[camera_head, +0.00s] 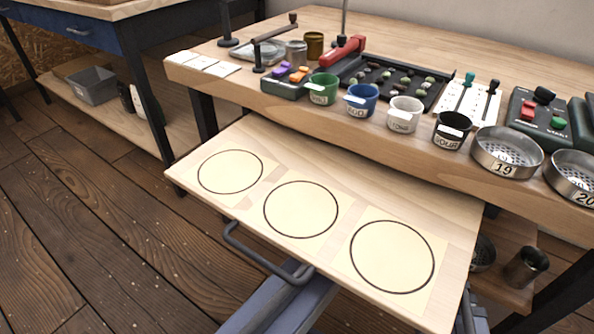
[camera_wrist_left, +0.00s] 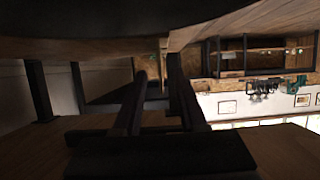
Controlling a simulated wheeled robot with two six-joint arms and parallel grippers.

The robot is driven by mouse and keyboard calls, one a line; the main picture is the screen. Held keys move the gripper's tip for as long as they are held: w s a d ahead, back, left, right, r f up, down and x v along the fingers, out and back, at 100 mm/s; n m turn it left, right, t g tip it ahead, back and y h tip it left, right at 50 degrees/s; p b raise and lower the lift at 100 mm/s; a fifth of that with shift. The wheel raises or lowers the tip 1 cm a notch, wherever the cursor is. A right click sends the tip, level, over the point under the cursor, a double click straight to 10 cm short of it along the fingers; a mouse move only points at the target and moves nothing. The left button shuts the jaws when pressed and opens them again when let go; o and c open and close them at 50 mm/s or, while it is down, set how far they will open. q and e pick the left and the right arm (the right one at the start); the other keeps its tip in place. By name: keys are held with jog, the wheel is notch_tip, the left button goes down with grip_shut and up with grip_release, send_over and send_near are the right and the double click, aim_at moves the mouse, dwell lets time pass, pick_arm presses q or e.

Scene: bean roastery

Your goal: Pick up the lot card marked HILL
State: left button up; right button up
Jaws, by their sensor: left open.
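Flat white cards (camera_head: 203,63) lie side by side at the left front corner of the workbench; no writing on them is legible. Green (camera_head: 323,90), blue (camera_head: 361,101), white (camera_head: 404,116) and black (camera_head: 450,132) cups stand along the bench's front edge with lettered white labels. The lettering is too small to read surely, so I cannot tell which item is marked HILL. My left gripper (camera_wrist_left: 158,75) shows in the left wrist view, its dark fingers apart with nothing seen between them. It cannot be made out in the head view. My right gripper is not seen.
A pulled-out board (camera_head: 255,205) with three ringed circles sits below the workbench (camera_head: 480,60). Sieves numbered 19 (camera_head: 505,152) and 20 (camera_head: 577,178) stand at right. A bean tray (camera_head: 392,84), red-handled tool (camera_head: 343,49) and control box (camera_head: 540,115) crowd the bench.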

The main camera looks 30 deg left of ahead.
pick_arm(q)
jog(key=shift+w+a+f, duration=0.15)
jog(key=shift+a, duration=1.8)
jog(key=shift+w+a+f, duration=0.1)
jog(key=shift+w+a, duration=0.05)
jog(key=shift+a, duration=1.75)
grip_shut()
